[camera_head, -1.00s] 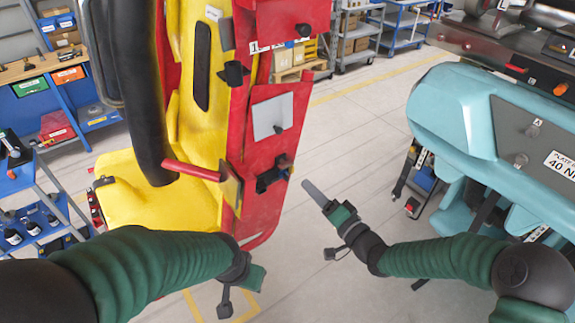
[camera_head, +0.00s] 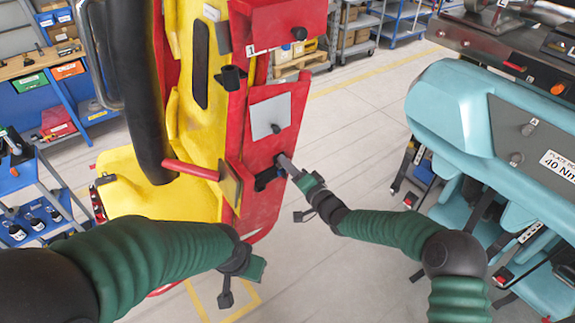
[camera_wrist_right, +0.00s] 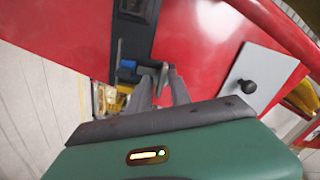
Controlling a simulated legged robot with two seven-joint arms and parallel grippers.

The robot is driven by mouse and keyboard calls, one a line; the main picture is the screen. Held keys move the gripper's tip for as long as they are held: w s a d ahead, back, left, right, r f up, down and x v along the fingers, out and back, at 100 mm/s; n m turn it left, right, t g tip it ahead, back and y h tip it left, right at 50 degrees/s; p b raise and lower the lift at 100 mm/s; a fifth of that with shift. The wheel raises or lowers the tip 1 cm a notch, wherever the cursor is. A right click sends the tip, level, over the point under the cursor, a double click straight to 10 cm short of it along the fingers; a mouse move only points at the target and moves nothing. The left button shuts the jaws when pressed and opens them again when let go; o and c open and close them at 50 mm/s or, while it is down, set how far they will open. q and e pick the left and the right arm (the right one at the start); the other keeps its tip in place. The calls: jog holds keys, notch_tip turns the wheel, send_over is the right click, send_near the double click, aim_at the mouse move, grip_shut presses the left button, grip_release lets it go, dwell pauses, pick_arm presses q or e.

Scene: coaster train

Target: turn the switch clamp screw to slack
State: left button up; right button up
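The switch clamp is a dark bracket (camera_head: 266,181) on the red side panel of the yellow and red coaster car; it also shows in the right wrist view as a black mount (camera_wrist_right: 131,42). A small grey piece with a blue end (camera_wrist_right: 127,70), which looks like the clamp screw, sits at its lower edge. My right gripper (camera_head: 284,163) is at the bracket; in the right wrist view its two fingers (camera_wrist_right: 161,75) stand apart with their tips at the grey piece. Contact cannot be told. My left gripper (camera_head: 245,272) is low, below the car; its fingers are not clear.
A grey plate (camera_head: 271,117) with a black knob is just above the bracket, and a red lever (camera_head: 190,169) sticks out to its left. A teal machine (camera_head: 450,110) stands at the right. Open floor (camera_head: 350,130) lies between car and machine.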

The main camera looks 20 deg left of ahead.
grip_shut()
jog(key=shift+s+a, duration=0.1)
jog(key=shift+s, duration=0.05)
jog(key=shift+f, duration=0.1)
